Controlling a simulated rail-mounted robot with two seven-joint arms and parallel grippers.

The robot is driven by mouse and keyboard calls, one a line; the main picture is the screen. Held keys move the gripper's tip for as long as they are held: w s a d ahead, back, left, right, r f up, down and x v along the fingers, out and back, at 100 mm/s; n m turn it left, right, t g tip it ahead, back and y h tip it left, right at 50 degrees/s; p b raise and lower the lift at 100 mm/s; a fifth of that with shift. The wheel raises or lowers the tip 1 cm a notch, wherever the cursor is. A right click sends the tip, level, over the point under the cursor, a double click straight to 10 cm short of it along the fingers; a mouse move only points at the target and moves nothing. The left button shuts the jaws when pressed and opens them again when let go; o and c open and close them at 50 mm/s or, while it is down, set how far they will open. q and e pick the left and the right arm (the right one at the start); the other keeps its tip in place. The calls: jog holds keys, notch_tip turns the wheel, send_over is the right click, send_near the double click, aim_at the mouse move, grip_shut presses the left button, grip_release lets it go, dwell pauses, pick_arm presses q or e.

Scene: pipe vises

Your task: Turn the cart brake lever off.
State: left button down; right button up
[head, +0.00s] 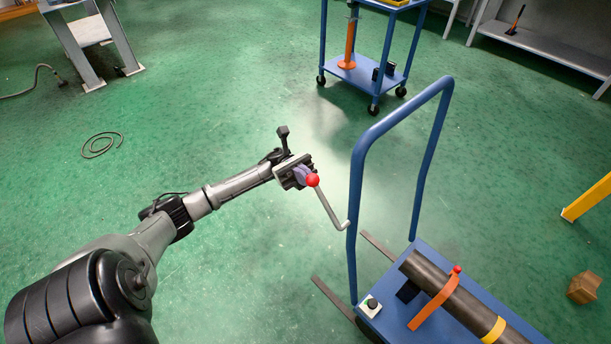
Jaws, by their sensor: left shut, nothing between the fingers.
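The cart brake lever (331,207) is a bent silver rod with a red ball knob (313,180). Its lower end meets the left upright of the blue cart's (357,190) push handle. The rod slants up and left from there, with the knob at its upper end. My left gripper (302,173) is shut and empty, right at the knob. The knob overlaps the fingers in the head view, and I cannot tell whether they touch. My right gripper is not in view.
A dark pipe (456,301) with an orange strap (434,300) and a yellow band lies on the cart deck. A small box with a black button (372,303) sits at the deck's corner. A second blue cart (364,74) stands behind. A wooden block (583,287) lies at right. Green floor is clear around my arm.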

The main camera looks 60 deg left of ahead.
pick_arm(q)
jog(key=shift+r, duration=0.1)
dwell(0.3)
jog(key=w+d+r+n+t+y+p, duration=0.1)
jog(key=d+r+n+y+p, duration=0.1)
jog(key=d+r+y+p, duration=0.3)
jog(key=d+r+y, duration=0.1)
jog(key=d+y, duration=0.1)
jog(key=d, duration=0.1)
jog(key=shift+w+d+r, duration=0.25)
jog(key=shift+d+r, duration=0.1)
dwell(0.4)
dwell(0.4)
